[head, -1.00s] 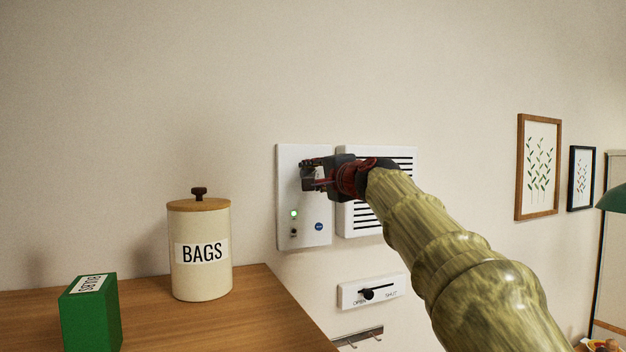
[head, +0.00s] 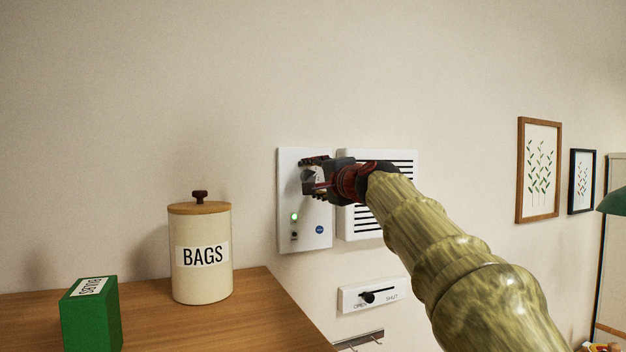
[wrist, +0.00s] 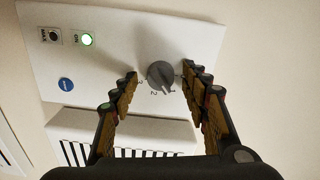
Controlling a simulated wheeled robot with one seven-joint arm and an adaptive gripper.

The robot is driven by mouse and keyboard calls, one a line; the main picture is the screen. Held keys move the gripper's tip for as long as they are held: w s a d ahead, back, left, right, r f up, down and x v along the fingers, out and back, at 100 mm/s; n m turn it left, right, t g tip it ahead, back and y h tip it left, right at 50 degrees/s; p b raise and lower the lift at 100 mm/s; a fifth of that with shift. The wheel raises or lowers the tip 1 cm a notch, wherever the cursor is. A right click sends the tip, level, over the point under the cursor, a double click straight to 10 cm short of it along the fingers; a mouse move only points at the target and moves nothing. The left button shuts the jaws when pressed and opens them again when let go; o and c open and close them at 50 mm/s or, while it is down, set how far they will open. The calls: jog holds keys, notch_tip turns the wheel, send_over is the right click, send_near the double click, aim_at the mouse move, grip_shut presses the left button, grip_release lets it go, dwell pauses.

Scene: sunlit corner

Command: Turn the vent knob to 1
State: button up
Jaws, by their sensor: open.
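The vent knob (wrist: 161,75) is a round grey dial on a white wall panel (head: 288,200). In the wrist view, printed numbers sit around its lower side; a 2 and a 3 can be read, and a mark near the right finger looks like a 1. The knob's pointer aims down and slightly right, between the 2 and that mark. My gripper (wrist: 158,80) is open, with one finger on each side of the knob and a visible gap to each. In the head view my gripper (head: 310,175) partly hides the knob.
A lit green light (wrist: 87,39), a dark switch (wrist: 53,36) and a blue round sticker (wrist: 66,84) share the panel. A slatted vent (head: 376,222) is beside it. Below is an OPEN/SHUT slider (head: 375,294). A BAGS canister (head: 200,275) and green box (head: 92,318) stand on the counter.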

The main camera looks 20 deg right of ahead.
jog(key=s, duration=1.2)
dwell(0.5)
